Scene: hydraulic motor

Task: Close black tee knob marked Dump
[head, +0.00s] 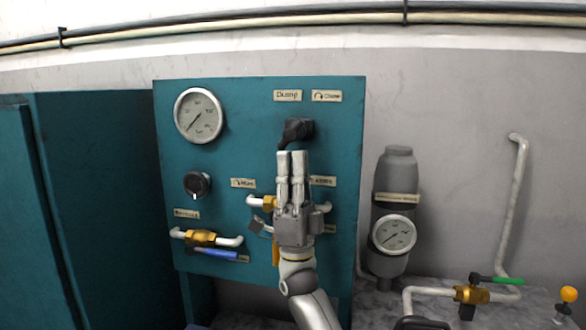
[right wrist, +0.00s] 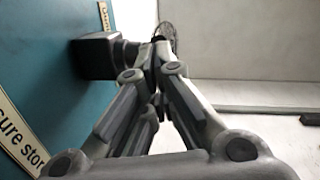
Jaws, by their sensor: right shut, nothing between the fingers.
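The black tee knob (head: 296,131) sits on the teal panel just below the label marked Dump (head: 288,95) and a label with a curved arrow (head: 326,96). My right gripper (head: 292,154) is shut and empty, with its fingers pointing up just below the knob in the head view. In the right wrist view the knob (right wrist: 97,57) stands out from the panel to the left of the closed fingertips (right wrist: 152,62). I cannot tell whether the fingers touch it. My left gripper is out of view.
The teal panel (head: 240,110) carries a gauge (head: 200,115), a round black knob (head: 197,185) and a brass valve with a blue handle (head: 205,240). A grey cylinder (head: 395,172) with a gauge stands to the right. A green-handled valve (head: 472,293) is at lower right.

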